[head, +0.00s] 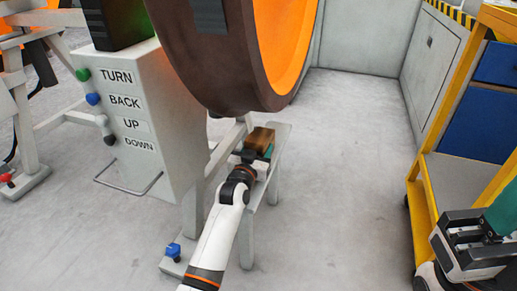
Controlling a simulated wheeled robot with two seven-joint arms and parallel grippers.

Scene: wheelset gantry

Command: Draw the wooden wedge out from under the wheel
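The wooden wedge (260,138) is a brown block on a narrow grey ledge (279,147), just below the rim of the large wheel (213,65) with a dark brown rim and orange face. Whether the wedge touches the wheel is not clear. My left gripper (257,153) is at the near side of the wedge, its arm reaching up from the bottom middle. Its fingers are small and partly hidden, so their grip cannot be told. My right gripper (478,240) is at the lower right, away from the wedge, with its fingertips not clearly visible.
A grey control box (140,122) labelled TURN, BACK, UP and DOWN stands left of the wedge, with a wire handle (130,186) in front. A yellow cart (432,205) with blue drawers stands at the right. The floor (340,150) between ledge and cart is clear.

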